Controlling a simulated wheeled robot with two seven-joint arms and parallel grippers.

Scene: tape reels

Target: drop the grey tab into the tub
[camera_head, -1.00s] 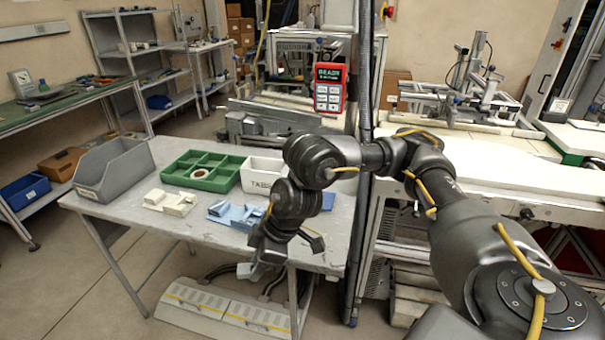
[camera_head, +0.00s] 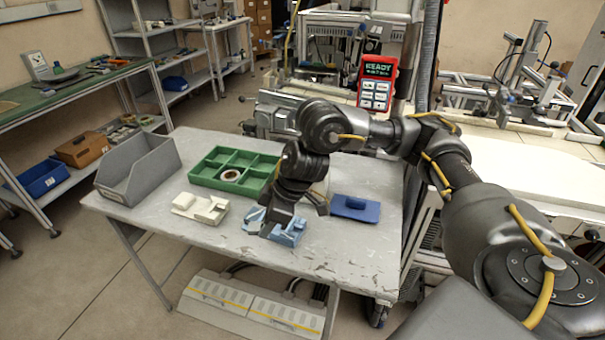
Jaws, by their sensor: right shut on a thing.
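My right gripper (camera_head: 272,228) points down at the blue fixture (camera_head: 291,232) on the grey table, overlapping it in the head view. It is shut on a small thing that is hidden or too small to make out. I cannot clearly see a grey tab. The white tub is mostly or wholly hidden behind my right arm, to the right of the green tray. I cannot tell whether the gripper touches the blue fixture. My left gripper is not in view.
On the table (camera_head: 190,250) stand a grey open bin (camera_head: 150,178), a green divided tray (camera_head: 205,182) with a ring-shaped reel (camera_head: 231,175), a cream fixture (camera_head: 200,207) and a blue block (camera_head: 356,209). A red handset (camera_head: 376,84) shows behind. Bare table lies front right.

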